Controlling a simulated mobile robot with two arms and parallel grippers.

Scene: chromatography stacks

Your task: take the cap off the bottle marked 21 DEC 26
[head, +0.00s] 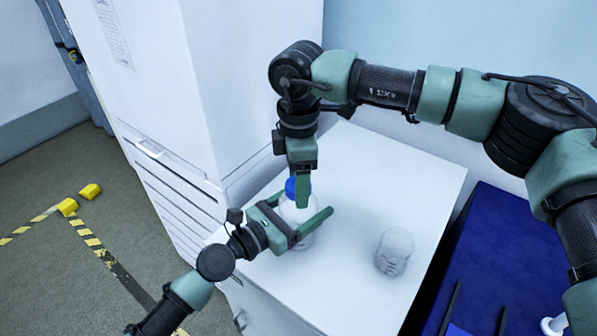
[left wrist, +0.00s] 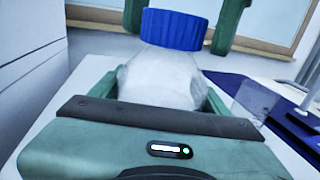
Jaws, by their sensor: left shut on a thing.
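A clear bottle (head: 298,214) with a blue cap (head: 291,187) stands upright on the white worktop. My left gripper (head: 307,204) is shut around the bottle's body from the side. In the left wrist view the bottle (left wrist: 163,78) rises between the left fingers, with the blue cap (left wrist: 173,30) on top. My right gripper (head: 299,188) points down from above at the cap. In the left wrist view its fingers (left wrist: 185,20) stand on either side of the cap, with a gap showing at the right, so it looks open. No date marking is readable on the bottle.
A clear glass vessel (head: 394,251) with dark marks stands on the white worktop (head: 350,290), right of the bottle. A tall white cabinet (head: 250,80) rises behind left. A dark blue surface (head: 500,250) lies at the right. The worktop between is clear.

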